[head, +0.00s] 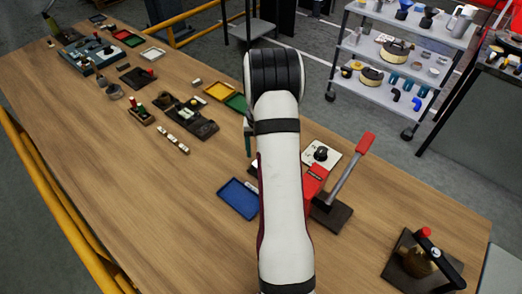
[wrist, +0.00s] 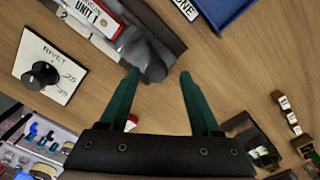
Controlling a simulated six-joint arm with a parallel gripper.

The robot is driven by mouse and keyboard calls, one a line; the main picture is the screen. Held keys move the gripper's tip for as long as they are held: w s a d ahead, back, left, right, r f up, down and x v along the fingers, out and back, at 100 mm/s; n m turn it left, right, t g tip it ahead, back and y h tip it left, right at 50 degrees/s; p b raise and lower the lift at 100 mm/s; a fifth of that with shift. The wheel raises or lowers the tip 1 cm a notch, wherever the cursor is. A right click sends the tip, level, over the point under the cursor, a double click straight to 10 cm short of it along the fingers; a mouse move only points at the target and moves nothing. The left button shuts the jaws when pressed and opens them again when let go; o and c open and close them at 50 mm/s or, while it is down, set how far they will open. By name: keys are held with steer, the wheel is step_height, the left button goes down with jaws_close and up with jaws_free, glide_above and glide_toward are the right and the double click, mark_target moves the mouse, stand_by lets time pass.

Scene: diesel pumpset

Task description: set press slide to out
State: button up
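In the wrist view a dark slide unit with a "UNIT 1" label (wrist: 97,15) and a pale numbered strip lies at the top. At its near end is a grey round knob (wrist: 155,73), which looks like the press slide's handle. My gripper (wrist: 160,72) is open, its two green fingers apart. The knob shows between the fingertips, closer to the left one; I cannot tell the height gap. In the head view a red press with a long lever (head: 345,175) stands right of my arm, which hides part of it. One green finger (head: 247,140) shows left of my arm.
A white "RIVET" dial plate with a black knob (wrist: 43,75) lies left of the unit. A blue tray (head: 239,198) is left of my arm. A dark fixture with a red-topped handle (head: 424,262) stands front right. The left front table is clear.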

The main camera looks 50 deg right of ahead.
steer(key=shift+s, duration=0.1)
step_height(320, 180, up, 16)
stand_by(0.4)
steer(key=shift+f, duration=0.1)
steer(key=a+r+n, duration=0.1)
steer(key=a+r, duration=0.3)
steer(key=a, duration=1)
steer(key=s+a+f+n+y, duration=0.1)
steer(key=s+a, duration=0.8)
steer(key=a, duration=0.1)
steer(key=s+a+f+n, duration=0.1)
steer(key=s+a+n, duration=0.1)
steer(key=s+a, duration=0.7)
steer(key=a, duration=0.2)
steer(key=shift+s+a+f+n+y, duration=0.3)
steer(key=shift+s+y, duration=0.05)
steer(key=shift+y, duration=0.05)
